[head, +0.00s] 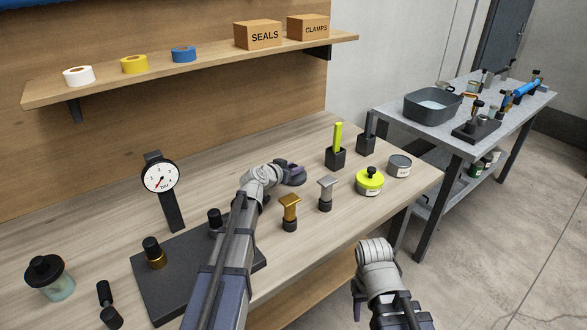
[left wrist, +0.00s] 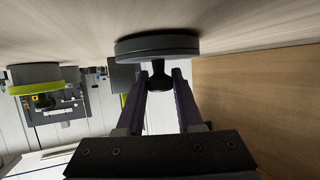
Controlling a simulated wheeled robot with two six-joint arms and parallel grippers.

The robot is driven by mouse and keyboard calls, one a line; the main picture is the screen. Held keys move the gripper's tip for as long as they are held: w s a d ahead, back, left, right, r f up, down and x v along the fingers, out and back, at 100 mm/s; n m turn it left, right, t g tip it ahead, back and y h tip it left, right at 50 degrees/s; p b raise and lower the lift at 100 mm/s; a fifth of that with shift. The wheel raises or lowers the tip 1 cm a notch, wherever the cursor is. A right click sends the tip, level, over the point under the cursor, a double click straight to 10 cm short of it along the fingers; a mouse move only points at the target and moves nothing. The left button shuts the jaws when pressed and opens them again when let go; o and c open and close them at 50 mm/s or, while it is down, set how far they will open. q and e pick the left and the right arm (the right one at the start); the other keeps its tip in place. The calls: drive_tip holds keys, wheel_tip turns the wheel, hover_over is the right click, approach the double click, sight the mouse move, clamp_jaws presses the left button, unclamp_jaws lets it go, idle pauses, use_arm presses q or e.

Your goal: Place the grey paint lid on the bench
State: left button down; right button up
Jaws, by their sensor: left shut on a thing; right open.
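The grey paint lid (left wrist: 157,44) is a flat dark-grey disc with a black knob (left wrist: 160,80), seen in the left wrist view. My left gripper (left wrist: 160,90) is shut on the knob. The lid is level with the bench top (left wrist: 70,35) and against or very close to it; I cannot tell if it touches. In the head view my left gripper (head: 293,174) is low over the middle of the bench (head: 240,165), and the arm hides most of the lid. An open grey tin (head: 400,167) stands at the bench's right end. My right gripper (head: 357,298) is open, off the bench's front edge.
A yellow-lidded tin (head: 369,182), two black holders (head: 335,158) (head: 366,144), and gold (head: 290,212) and grey (head: 325,194) stamp-like pieces stand right of the left gripper. A dial gauge (head: 160,178) and black base plate (head: 165,285) are left. Bare wood lies behind.

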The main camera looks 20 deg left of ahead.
use_arm(q)
drive_tip(key=shift+f, duration=0.25)
drive_tip(key=shift+c, duration=0.8)
unclamp_jaws()
drive_tip(key=shift+r, duration=0.15)
wheel_tip(320, 180, up, 10)
drive_tip(key=p, duration=0.9)
drive_tip(key=shift+p, duration=0.4)
drive_tip(key=p+v, duration=0.4)
drive_tip(key=v, duration=0.8)
drive_tip(key=shift+w, duration=0.1)
